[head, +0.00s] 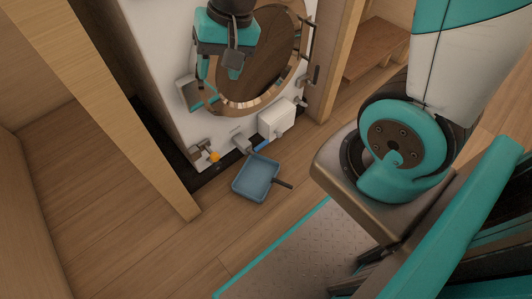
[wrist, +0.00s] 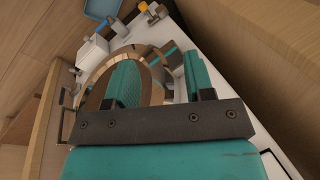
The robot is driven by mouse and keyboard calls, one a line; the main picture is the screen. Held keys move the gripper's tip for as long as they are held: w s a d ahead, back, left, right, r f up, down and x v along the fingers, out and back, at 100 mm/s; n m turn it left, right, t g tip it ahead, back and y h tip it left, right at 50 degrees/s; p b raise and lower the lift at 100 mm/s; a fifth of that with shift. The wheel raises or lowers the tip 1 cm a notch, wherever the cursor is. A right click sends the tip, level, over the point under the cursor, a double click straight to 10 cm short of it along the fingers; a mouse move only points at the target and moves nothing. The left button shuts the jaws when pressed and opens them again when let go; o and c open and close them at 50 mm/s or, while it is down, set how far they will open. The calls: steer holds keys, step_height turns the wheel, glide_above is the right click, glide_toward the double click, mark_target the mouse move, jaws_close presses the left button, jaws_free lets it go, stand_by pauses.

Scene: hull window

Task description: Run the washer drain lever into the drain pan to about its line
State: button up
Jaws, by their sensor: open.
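The blue drain pan (head: 257,178) lies on the floor in front of the washer (head: 160,60), its dark handle pointing right; its edge shows in the wrist view (wrist: 101,8). An orange-tipped fitting (head: 214,157) sits low on the washer, left of the pan. A small blue piece (head: 262,145) sits by a grey fitting just above the pan. I cannot tell which of these is the drain lever. My gripper (wrist: 160,78) is open and empty, its fingers in front of the round window, well above the pan and fittings. The pan's line is too small to see.
The round window (head: 258,60) has a copper-coloured rim and a handle at its right. A white box (head: 277,118) sticks out below it. A wooden post (head: 110,110) stands left of the washer. A wooden bench (head: 375,48) is at the back right. The floor left of the pan is clear.

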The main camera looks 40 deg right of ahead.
steer(key=w+d+f+m+h+b, duration=0.1)
steer(key=w+d+f+m+b, duration=0.25)
steer(key=f, duration=0.55)
steer(key=w+d+f+m+b, duration=0.2)
steer(key=d+f+m, duration=0.2)
steer(key=f, duration=0.5)
steer(key=m+h+b, duration=0.2)
steer(key=m+b, duration=0.4)
glide_toward(262, 144)
steer(key=shift+t, duration=0.3)
steer(key=f+b, duration=0.2)
steer(key=f, duration=0.1)
steer(key=f+b, duration=0.3)
steer(key=w+f+b, duration=0.1)
steer(key=f+b, duration=0.2)
steer(key=shift+w+a+f, duration=0.1)
steer(key=shift+a+f, duration=0.1)
steer(key=shift+a, duration=0.05)
jaws_close()
